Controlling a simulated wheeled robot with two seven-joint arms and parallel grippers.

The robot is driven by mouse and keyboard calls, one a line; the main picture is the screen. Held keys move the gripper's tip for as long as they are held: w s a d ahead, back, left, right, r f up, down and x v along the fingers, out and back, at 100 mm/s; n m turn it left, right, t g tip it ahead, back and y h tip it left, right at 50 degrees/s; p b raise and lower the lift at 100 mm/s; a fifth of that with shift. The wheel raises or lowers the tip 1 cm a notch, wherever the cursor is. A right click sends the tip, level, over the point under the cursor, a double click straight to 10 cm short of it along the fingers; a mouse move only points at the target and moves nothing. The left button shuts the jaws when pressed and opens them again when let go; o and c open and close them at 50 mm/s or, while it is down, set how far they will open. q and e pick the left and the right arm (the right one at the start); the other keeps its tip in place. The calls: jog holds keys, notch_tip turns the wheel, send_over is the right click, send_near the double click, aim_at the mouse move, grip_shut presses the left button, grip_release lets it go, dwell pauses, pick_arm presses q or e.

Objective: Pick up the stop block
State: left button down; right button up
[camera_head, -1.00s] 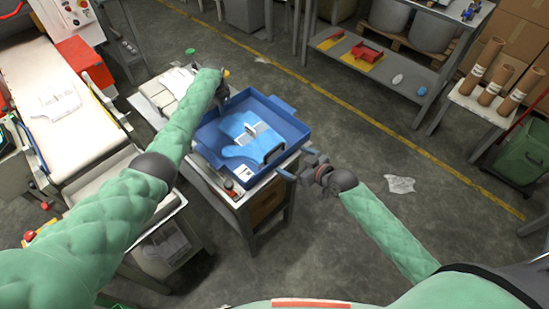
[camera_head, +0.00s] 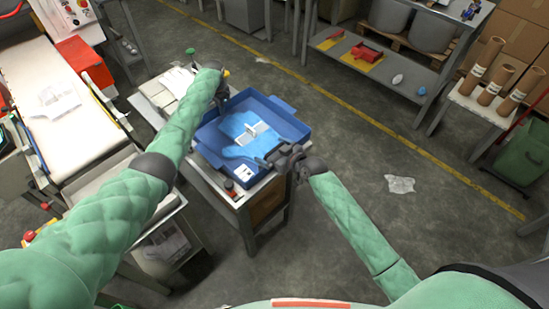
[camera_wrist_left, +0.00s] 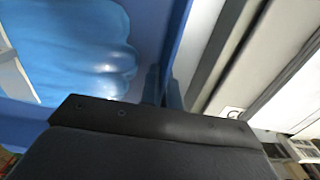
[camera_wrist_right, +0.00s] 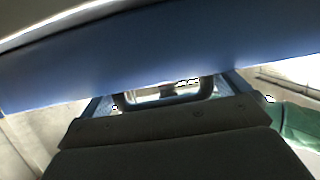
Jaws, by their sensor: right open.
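The blue tray (camera_head: 285,118) sits on a small workbench. A blue glove shape (camera_head: 232,129) lies in it, with a small pale upright piece (camera_head: 252,128) on its middle; I cannot tell surely whether this is the stop block. My left gripper (camera_head: 222,98) is at the tray's left edge; in the left wrist view its fingers (camera_wrist_left: 163,88) are close together on either side of the tray wall. My right gripper (camera_head: 270,159) is at the tray's near right wall. In the right wrist view its fingers (camera_wrist_right: 166,95) are apart, with a dark loop-shaped handle (camera_wrist_right: 125,102) between them.
A conveyor-like bench (camera_head: 60,90) stands at the left. A shelf table (camera_head: 385,70) with red and yellow items stands at the back right. Cardboard tubes (camera_head: 490,80) stand on a side bench. The floor right of the workbench is mostly clear.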

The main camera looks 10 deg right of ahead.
jog(key=shift+w+a+f, duration=0.15)
jog(key=shift+w+a, duration=0.05)
jog(key=shift+w, duration=0.1)
jog(key=c, duration=1.7)
jog(key=shift+r, duration=0.2)
notch_tip(320, 180, up, 10)
jog(key=shift+f, duration=0.1)
pick_arm(q)
jog(key=c, duration=1.6)
grip_release()
jog(key=shift+o, duration=0.2)
